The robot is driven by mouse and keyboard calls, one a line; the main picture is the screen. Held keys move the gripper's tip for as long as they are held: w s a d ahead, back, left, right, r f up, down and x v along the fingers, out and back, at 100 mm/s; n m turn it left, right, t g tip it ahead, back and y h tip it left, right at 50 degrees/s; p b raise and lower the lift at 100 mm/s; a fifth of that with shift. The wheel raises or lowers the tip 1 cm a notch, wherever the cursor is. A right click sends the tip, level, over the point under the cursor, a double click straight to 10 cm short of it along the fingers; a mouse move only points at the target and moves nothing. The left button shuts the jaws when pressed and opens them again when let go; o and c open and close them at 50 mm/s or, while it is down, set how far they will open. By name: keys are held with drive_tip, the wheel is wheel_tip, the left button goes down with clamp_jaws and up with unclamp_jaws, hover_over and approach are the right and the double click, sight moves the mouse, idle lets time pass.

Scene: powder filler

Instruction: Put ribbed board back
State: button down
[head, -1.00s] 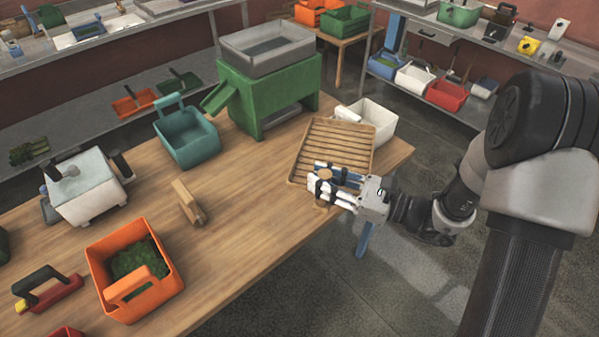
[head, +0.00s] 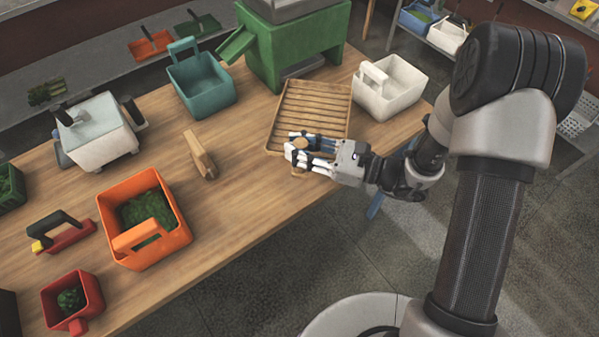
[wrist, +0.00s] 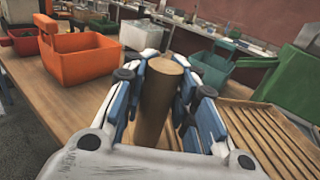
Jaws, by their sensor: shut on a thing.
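The ribbed board (head: 318,103) is a light wooden slatted panel with a raised rim, near the right end of the table in the head view. Its slats also show at the lower right of the wrist view (wrist: 265,135). My gripper (head: 293,149) is at the board's near edge, shut on a round wooden post that looks like the board's handle. The post stands between the blue-and-white fingers in the wrist view (wrist: 157,105). The fingers hide part of the board's near edge. I cannot tell whether the board touches the table.
A green machine (head: 292,50) stands behind the board, and a white basket (head: 395,95) to its right. A teal basket (head: 205,88), wooden block (head: 199,155), white device (head: 100,135) and orange basket (head: 150,255) are to the left. Bare tabletop (head: 235,205) lies left of my gripper.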

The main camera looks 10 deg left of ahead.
sight(299, 173)
wheel_tip(299, 173, down, 10)
drive_tip(key=shift+r+b, duration=0.1)
drive_tip(key=shift+b, duration=1.1)
drive_tip(key=shift+f, duration=0.25)
drive_tip(key=c, duration=1.3)
unclamp_jaws()
drive_tip(key=shift+r, duration=0.1)
